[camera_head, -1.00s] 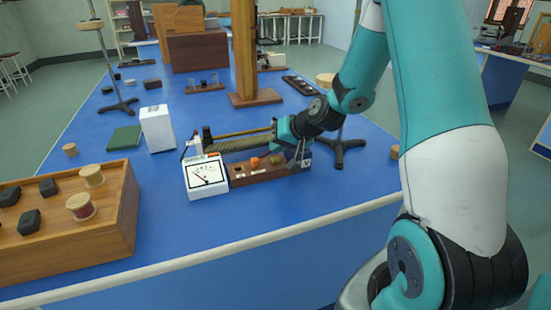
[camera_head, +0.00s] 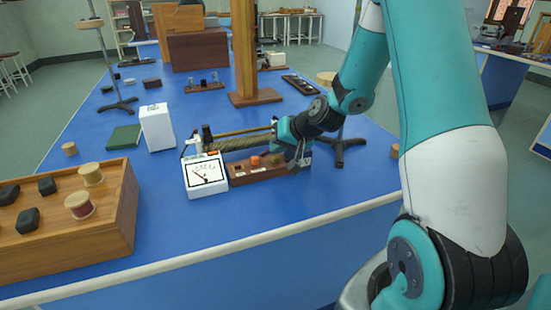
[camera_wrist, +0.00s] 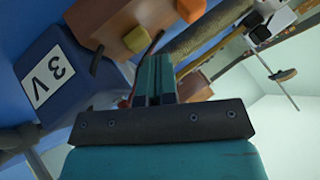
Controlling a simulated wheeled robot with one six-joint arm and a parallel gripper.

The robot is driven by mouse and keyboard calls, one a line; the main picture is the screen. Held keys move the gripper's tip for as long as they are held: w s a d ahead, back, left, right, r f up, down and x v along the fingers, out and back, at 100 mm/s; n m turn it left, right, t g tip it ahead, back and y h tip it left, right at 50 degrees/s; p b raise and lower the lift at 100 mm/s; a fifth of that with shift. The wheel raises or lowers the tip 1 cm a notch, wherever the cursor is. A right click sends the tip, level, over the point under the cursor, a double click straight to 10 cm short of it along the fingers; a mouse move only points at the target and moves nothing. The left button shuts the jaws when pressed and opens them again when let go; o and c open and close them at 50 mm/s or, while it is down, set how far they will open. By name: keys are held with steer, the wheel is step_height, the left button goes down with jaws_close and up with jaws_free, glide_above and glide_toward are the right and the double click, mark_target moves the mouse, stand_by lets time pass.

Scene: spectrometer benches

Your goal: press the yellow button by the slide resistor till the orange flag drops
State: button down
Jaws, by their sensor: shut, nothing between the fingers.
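The yellow button (camera_wrist: 137,40) is a small block on a brown wooden base (camera_head: 242,179); in the head view (camera_head: 276,159) it shows dimly beside my wrist. My gripper (camera_wrist: 155,62) is shut and empty, its tips close by the button; I cannot tell whether they touch it. An orange knob (camera_wrist: 190,8) sits farther along the same base, also in the head view (camera_head: 255,161). The slide resistor (camera_head: 238,143) lies just behind. A white meter (camera_head: 205,176) stands at the base's left end. I see no raised orange flag.
A blue 3 V box (camera_wrist: 50,75) stands close beside the gripper. A black stand (camera_head: 345,143) is right behind the wrist. A white box (camera_head: 157,128) and a wooden tray (camera_head: 125,215) of spools and dark blocks stand left. The bench front is clear.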

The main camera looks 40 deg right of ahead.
mark_target(277, 156)
steer(key=shift+s+a+f+b, duration=0.15)
steer(key=shift+f+b, duration=0.2)
steer(key=shift+f, duration=0.2)
steer(key=shift+s+d+f+b, duration=0.15)
steer(key=shift+f+b, duration=0.15)
steer(key=shift+f, duration=0.2)
stand_by(0.9)
steer(key=shift+a+r, duration=0.1)
steer(key=shift+w+r+p, duration=0.2)
steer(key=shift+r+p, duration=0.35)
steer(key=shift+r, duration=0.4)
step_height(277, 156, up, 5)
steer(key=p, duration=0.4)
steer(key=shift+f, duration=0.15)
